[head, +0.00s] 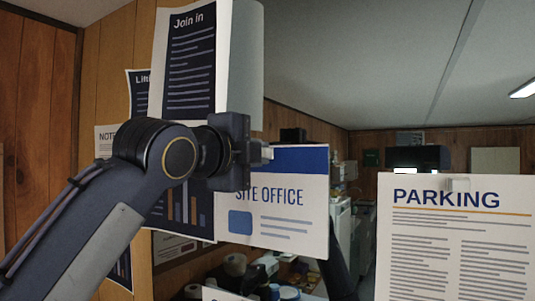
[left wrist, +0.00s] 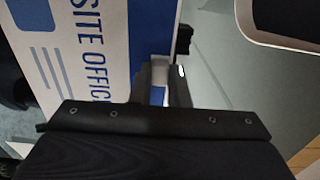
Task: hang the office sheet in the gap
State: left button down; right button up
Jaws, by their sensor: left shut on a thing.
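The office sheet (head: 275,215), white with a blue top band and the words SITE OFFICE, hangs upright below my left gripper (head: 262,152). That gripper is shut on its blue top edge. In the left wrist view the fingers (left wrist: 158,82) pinch the blue band, and the sheet (left wrist: 85,45) shows sideways at the left. In the head view the sheet is between the "Join in" sheet (head: 190,75) at the upper left and the PARKING sheet (head: 460,235) at the right. I cannot make out the gap clearly.
More notices hang on the wooden wall at the left, partly behind my left arm. Cluttered items (head: 285,290) are low behind the office sheet. The room is open beyond, between the sheets.

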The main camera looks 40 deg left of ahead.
pick_arm(q)
jog(key=c, duration=1.3)
grip_release()
jog(key=s+b, duration=0.2)
jog(key=s, duration=0.6)
jog(key=w+d+f+n+g+h+b, duration=0.1)
jog(key=d+f+n+g, duration=0.25)
jog(key=f, duration=1.25)
jog(key=w+d+f+n+g+h, duration=0.15)
jog(key=f+n+g, duration=0.3)
jog(key=f, duration=1.15)
jog(key=s+d+f+n+g+h, duration=0.1)
jog(key=s+d+f+n, duration=0.1)
jog(key=f, duration=0.6)
jog(key=s+d+f+n+g+h+b, duration=0.1)
jog(key=s+d+f+n+g, duration=0.1)
jog(key=s+f+n, duration=0.3)
jog(key=s+d+f+n+g+h, duration=0.1)
jog(key=s+d+f+n, duration=0.2)
jog(key=f, duration=0.9)
jog(key=shift+s+d+f+n, duration=0.15)
jog(key=shift+s+f+n, duration=0.2)
jog(key=shift+s, duration=0.2)
